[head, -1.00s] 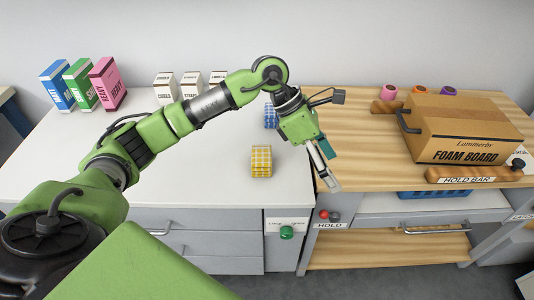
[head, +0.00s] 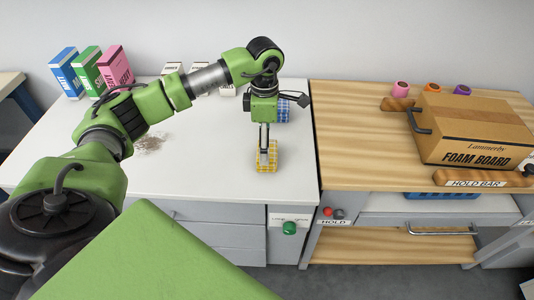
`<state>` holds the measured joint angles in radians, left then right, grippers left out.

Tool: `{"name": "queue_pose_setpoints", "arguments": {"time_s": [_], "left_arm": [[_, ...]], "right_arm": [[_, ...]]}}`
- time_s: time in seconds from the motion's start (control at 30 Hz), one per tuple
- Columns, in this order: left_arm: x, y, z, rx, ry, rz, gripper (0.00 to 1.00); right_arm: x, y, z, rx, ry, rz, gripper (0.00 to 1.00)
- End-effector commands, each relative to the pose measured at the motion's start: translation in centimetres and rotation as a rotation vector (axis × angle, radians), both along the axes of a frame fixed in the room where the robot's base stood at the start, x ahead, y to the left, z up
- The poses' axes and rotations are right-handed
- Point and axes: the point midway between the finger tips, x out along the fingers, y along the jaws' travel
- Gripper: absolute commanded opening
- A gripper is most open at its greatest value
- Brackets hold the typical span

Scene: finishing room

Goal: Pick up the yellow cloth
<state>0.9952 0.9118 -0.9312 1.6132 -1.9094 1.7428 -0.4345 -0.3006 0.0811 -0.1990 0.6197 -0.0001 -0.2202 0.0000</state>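The yellow checked cloth (head: 267,166) lies folded on the white countertop, near its front right corner. My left gripper (head: 266,152) points down right at the cloth, with its fingertips overlapping the cloth's upper part in the head view. Whether the fingers touch or grip it is too small to tell. A blue checked cloth (head: 284,111) lies behind, partly hidden by the gripper. My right gripper is not in view.
Blue, green and pink boxes (head: 116,65) stand at the back left. Small white boxes are partly hidden behind my arm. A dusty patch (head: 152,142) marks the white counter (head: 215,170). A foam board box (head: 473,130) sits on the wooden bench (head: 355,150) to the right.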

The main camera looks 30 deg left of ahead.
Motion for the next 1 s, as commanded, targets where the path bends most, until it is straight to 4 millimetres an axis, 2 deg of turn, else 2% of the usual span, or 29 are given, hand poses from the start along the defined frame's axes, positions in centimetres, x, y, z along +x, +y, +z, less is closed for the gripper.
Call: {"name": "queue_pose_setpoints", "arguments": {"time_s": [0.27,0.4,0.67,0.7,0.83,0.87,1.0], "left_arm": [[0.1,-0.6,-3.3,-0.002,0.003,-0.001,0.82],[0.1,-0.6,-4.9,-0.002,0.001,-0.001,0.82],[0.2,-0.6,-5.3,-0.002,-0.001,-0.001,0.82],[0.2,-0.6,-5.3,-0.002,-0.001,-0.001,0.77],[0.2,-0.5,-5.3,-0.002,-0.001,-0.001,0.43],[0.2,-0.5,-5.3,-0.002,-0.001,-0.001,0.40],[0.2,-0.5,-5.3,-0.002,-0.001,-0.001,0.40]], "right_arm": [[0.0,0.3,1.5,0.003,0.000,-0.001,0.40],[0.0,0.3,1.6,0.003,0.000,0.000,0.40],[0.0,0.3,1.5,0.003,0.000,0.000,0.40],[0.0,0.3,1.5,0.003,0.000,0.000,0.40],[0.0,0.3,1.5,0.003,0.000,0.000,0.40],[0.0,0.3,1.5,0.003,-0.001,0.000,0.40],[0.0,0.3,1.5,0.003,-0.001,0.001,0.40]]}}
